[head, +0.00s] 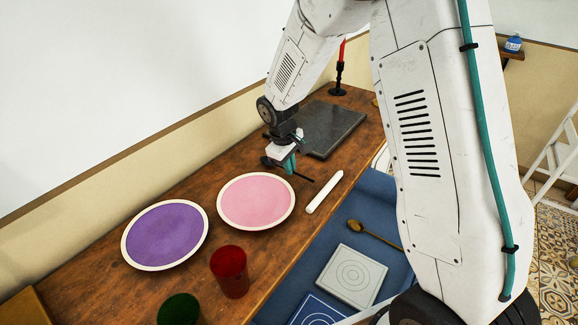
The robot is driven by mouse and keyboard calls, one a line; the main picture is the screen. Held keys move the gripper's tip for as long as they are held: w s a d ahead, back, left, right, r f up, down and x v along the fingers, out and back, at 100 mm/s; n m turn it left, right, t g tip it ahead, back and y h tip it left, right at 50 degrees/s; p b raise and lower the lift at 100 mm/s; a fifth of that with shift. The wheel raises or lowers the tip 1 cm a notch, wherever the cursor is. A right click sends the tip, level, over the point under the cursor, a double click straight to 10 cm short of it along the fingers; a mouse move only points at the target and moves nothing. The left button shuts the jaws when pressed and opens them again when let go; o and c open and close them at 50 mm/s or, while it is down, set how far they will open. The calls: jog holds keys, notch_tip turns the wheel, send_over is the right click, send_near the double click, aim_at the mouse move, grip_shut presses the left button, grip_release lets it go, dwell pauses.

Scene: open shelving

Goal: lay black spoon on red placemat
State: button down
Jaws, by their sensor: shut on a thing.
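My gripper (289,166) is shut on a thin dark utensil, the black spoon (304,178), whose handle sticks out to the lower right and whose dark other end shows to the left. The spoon is held near the back of the wooden counter, just beyond the pink mat; its exact height above the wood is hard to tell. The round pink mat (256,201) with a white rim is the closest thing to a red placemat in view. It lies flat and empty, below and left of my gripper.
A purple round mat (165,235), red cup (229,270), green object (179,309) and white stick (324,192) are on the counter. A dark slab (333,128) and a red candle on a black holder (339,78) stand behind. A blue surface (375,197) holds a brown spoon (374,234) and square tiles.

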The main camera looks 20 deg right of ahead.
jog(key=shift+f, duration=0.2)
jog(key=c, duration=1.6)
grip_release()
notch_tip(320, 180, up, 12)
jog(key=a, duration=0.2)
jog(key=s+d+r+m, duration=0.1)
jog(key=s+r, duration=0.3)
jog(key=s, duration=0.4)
jog(key=s+d+r+m+y, duration=0.1)
jog(key=s+r, duration=0.3)
jog(key=s, duration=0.5)
jog(key=s+d+r+m, duration=0.2)
jog(key=s+r, duration=0.3)
jog(key=s, duration=0.3)
jog(key=shift+s+d+m+t, duration=0.2)
jog(key=shift+d+m+t, duration=0.1)
jog(key=shift+m, duration=0.2)
jog(key=shift+m+y, duration=0.5)
jog(key=shift+m, duration=0.4)
jog(key=s, duration=0.9)
jog(key=shift+a+f, duration=0.1)
jog(key=shift+f, duration=0.3)
jog(key=shift+s+a+f, duration=0.1)
jog(key=shift+s+f, duration=0.05)
jog(key=shift+s, duration=0.15)
jog(key=c, duration=0.3)
